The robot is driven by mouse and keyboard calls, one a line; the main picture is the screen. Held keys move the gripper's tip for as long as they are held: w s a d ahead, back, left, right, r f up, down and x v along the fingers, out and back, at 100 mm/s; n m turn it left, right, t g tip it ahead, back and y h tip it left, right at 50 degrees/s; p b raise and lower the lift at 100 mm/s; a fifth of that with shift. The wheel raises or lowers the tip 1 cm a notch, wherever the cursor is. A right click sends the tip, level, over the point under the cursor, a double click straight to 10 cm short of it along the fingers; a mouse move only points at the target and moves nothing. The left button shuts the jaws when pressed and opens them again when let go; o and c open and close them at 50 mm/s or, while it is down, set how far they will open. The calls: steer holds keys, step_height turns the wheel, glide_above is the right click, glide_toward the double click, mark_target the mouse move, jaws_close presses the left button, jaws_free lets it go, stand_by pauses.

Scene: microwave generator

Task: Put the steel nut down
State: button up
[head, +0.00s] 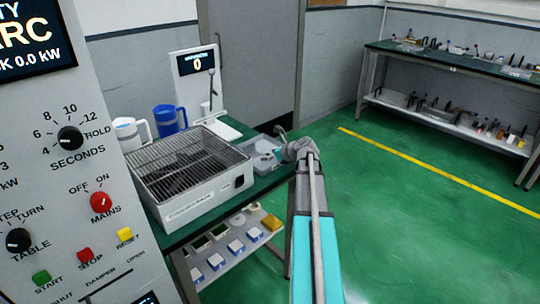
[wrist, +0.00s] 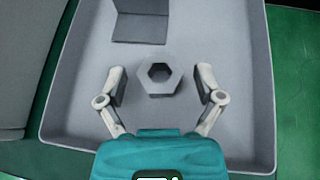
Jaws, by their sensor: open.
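The steel nut (wrist: 158,92), a grey hexagonal ring with a dark hole, lies flat in a light grey tray (wrist: 225,30) in the wrist view. My gripper (wrist: 160,76) is open, with one finger on each side of the nut and a gap visible on both sides. In the head view my gripper (head: 281,146) is at the grey tray (head: 249,146) on the green bench, beside the grated box. The nut cannot be made out in the head view.
A dark grey angled piece (wrist: 141,22) lies in the tray beyond the nut. The grated box (head: 190,170) stands left of the tray. A blue jug (head: 169,119), a white jug (head: 132,132) and a display post (head: 194,75) stand behind. The control panel (head: 70,200) fills the left.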

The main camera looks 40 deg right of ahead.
steer(key=shift+r, duration=0.1)
steer(key=shift+s+d+r+p, duration=0.1)
steer(key=shift+s+r+p, duration=0.3)
steer(key=shift+s+p, duration=0.15)
steer(key=p+v, duration=0.5)
steer(key=v, duration=0.5)
steer(key=shift+s+d, duration=0.1)
steer(key=shift+s, duration=0.25)
